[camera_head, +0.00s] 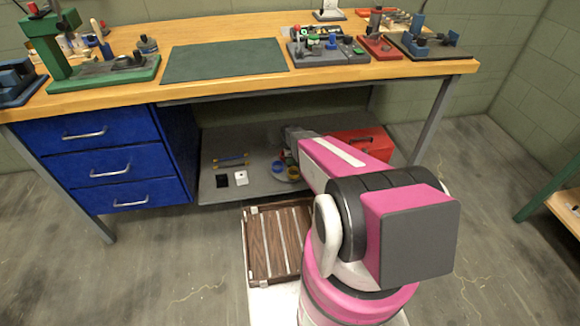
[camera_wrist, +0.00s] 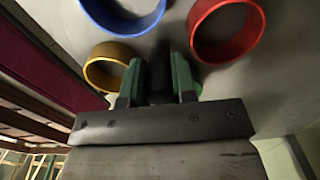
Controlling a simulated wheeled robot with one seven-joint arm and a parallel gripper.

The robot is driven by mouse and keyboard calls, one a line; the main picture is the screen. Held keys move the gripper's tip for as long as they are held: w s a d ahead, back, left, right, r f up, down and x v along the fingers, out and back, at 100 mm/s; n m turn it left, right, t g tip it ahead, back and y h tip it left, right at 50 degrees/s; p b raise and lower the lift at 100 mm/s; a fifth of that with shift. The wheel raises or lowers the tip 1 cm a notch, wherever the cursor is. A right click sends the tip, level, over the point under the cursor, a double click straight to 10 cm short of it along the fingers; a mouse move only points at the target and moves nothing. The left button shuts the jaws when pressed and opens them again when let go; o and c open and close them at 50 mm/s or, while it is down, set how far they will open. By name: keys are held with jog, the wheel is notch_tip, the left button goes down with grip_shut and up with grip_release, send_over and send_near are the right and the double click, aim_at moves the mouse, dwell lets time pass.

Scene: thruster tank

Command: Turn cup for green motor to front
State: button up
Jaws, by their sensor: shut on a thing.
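In the wrist view, my gripper (camera_wrist: 159,82) has its two dark green fingers closed on a dark post (camera_wrist: 160,62), which is in shadow. Around it stand a blue cup (camera_wrist: 122,22), a yellow cup (camera_wrist: 92,78) and a red cup (camera_wrist: 250,48) with round open tops. A small bright green edge (camera_wrist: 198,90) shows beside the right finger; it may be the green cup, the rest of which is hidden. In the head view, the blue cup (camera_head: 277,167) and yellow cup (camera_head: 293,174) show on the lower shelf, left of my arm, which hides most of my gripper.
The cups stand on the lower shelf (camera_head: 225,150) under the workbench (camera_head: 300,84). A red toolbox (camera_head: 372,142) is behind my arm. A black piece (camera_head: 223,181) and a white piece (camera_head: 241,178) lie left of the cups. Blue drawers (camera_head: 100,160) bound the left side.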

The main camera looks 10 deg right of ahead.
jog(key=shift+m, duration=1.1)
jog(key=m, duration=0.3)
jog(key=shift+m, duration=0.3)
